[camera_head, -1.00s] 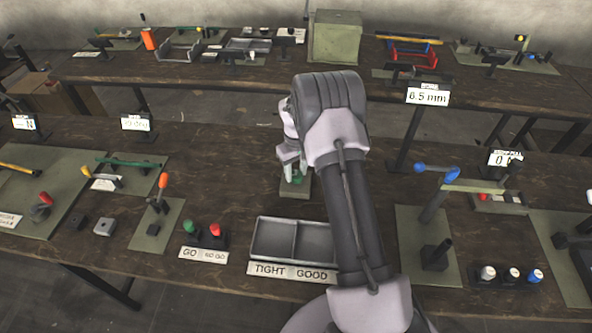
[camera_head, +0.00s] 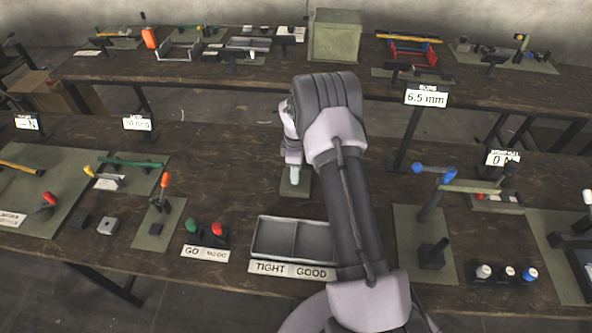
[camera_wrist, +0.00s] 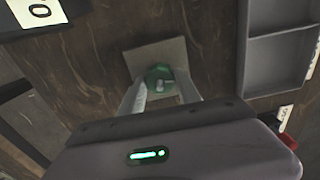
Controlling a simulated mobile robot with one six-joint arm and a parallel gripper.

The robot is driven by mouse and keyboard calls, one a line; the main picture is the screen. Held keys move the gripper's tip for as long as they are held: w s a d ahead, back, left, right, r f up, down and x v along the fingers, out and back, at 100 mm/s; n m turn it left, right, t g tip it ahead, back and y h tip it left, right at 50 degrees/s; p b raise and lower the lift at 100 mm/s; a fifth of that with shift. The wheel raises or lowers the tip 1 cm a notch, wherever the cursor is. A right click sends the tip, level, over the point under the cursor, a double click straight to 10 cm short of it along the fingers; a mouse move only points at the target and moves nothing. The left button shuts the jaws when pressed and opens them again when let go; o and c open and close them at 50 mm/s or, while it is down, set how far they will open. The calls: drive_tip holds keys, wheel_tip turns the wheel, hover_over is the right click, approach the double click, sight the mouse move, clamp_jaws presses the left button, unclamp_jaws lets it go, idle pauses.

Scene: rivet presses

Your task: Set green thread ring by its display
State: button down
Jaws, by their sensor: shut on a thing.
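My gripper (camera_head: 295,178) is low over a small olive pad (camera_head: 297,190) on the near workbench. In the wrist view, the green thread ring (camera_wrist: 160,71) sits between my two fingers (camera_wrist: 162,92), and my gripper is shut on it. A small pale pin shows at the ring's middle. The square pad (camera_wrist: 165,50) lies behind and below the ring; I cannot tell if they touch. In the head view my fingers hide the ring. A display reading 6.5 mm (camera_head: 427,97) stands on a post to the right.
A grey two-part tray (camera_head: 292,239) labelled TIGHT and GOOD lies just in front of the pad, and also shows in the wrist view (camera_wrist: 283,63). Green and red GO/NO GO gauges (camera_head: 204,230) stand left of it.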

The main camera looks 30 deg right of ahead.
drive_tip(key=shift+n, duration=1)
drive_tip(key=c, duration=0.9)
unclamp_jaws()
drive_tip(key=shift+o, duration=0.2)
wheel_tip(320, 180, up, 18)
drive_tip(key=p, duration=0.3)
drive_tip(key=shift+f, duration=0.25)
